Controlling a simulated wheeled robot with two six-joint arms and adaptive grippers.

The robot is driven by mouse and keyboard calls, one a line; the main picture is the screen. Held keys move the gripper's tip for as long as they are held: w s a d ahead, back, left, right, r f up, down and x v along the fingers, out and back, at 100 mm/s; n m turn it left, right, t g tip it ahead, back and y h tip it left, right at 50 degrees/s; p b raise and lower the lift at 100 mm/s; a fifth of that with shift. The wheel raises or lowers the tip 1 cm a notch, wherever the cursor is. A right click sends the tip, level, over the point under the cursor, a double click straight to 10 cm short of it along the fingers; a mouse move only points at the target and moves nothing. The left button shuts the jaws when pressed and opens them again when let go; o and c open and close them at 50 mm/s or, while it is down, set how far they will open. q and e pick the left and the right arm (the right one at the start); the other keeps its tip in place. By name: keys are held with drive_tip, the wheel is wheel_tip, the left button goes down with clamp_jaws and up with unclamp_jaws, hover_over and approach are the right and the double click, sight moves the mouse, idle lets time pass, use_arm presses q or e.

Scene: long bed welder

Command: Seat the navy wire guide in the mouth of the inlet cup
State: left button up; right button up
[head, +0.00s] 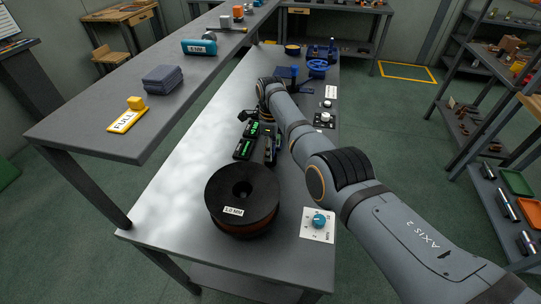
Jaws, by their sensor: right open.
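My right arm reaches in from the lower right, and its dark gripper (259,135) hangs over the middle of the grey bench. The gripper is open, and I see nothing between its fingers. I cannot pick out the navy wire guide or the inlet cup with certainty. Dark blue parts (290,72) stand behind my forearm, partly hidden by it. My left gripper is not in view.
Green-lit displays (243,149) are near the gripper. A blue handwheel (318,67) is farther back. The raised shelf (80,122) holds a yellow FULL tag (127,118) and a folded cloth (162,79).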

wheel_tip(320, 180, up, 12)
idle(0.4)
drive_tip(key=shift+f, duration=0.1)
idle(0.4)
